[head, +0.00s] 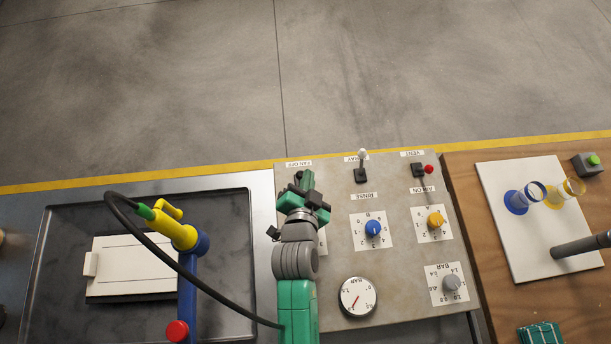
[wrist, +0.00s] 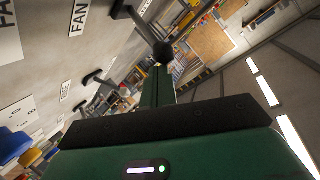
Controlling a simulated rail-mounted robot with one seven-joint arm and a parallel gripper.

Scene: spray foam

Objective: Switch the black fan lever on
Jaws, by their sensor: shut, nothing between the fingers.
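The black fan lever (wrist: 163,52) shows in the wrist view as a dark stem with a round black knob, standing out from the panel beside a FAN label (wrist: 78,18). My gripper (wrist: 159,78) has its green fingers shut together, with nothing between them. The knob appears right at the fingertips; I cannot tell whether they touch. In the head view my gripper (head: 305,188) is over the left part of the grey control panel (head: 335,255), just below the FAN OFF label (head: 299,164). There it mostly hides the fan lever.
Blue (head: 373,229) and yellow (head: 435,220) dials and a gauge (head: 358,297) are lower. A black hose (head: 185,270) curves over the tray (head: 230,215) at left.

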